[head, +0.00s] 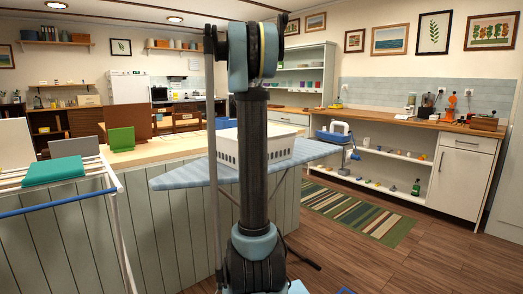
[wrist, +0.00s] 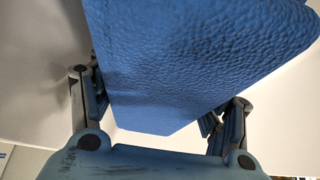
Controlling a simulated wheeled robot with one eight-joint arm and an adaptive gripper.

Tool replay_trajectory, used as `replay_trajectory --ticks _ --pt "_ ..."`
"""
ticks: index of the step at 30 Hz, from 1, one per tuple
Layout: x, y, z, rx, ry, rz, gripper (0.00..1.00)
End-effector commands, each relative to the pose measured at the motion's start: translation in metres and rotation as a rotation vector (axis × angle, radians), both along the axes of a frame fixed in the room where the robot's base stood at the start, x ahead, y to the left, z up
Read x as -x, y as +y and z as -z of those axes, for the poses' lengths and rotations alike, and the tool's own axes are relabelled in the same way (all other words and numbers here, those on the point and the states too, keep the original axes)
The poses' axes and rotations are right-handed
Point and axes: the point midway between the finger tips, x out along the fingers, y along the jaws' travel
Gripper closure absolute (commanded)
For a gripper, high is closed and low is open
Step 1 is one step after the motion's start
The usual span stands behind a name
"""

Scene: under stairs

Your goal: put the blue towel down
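The blue towel (wrist: 190,65) fills much of the wrist view, a thick folded piece with a pebbled surface. My gripper (wrist: 160,118) has one finger on each side of it and is shut on it; where the right finger meets it is partly hidden. In the head view my arm rises through the middle, and I cannot make out the gripper or the held towel there.
An ironing board (head: 185,178) bears a white basket (head: 282,150) and an iron-like blue and white thing (head: 333,136). A drying rack (head: 112,176) with a teal folded cloth (head: 55,171) stands left. A wooden-topped counter (head: 160,151) is behind; open floor (head: 340,255) lies right.

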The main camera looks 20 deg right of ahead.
Motion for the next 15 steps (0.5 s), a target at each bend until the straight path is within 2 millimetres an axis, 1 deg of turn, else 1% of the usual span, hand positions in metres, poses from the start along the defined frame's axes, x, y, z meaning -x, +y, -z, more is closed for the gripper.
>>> replay_trajectory --ticks 11,15 --pt "-0.0002 0.0002 -0.0004 0.000 0.000 0.000 0.22" --pt "-0.0002 0.0003 -0.0064 0.000 0.000 0.000 0.22"
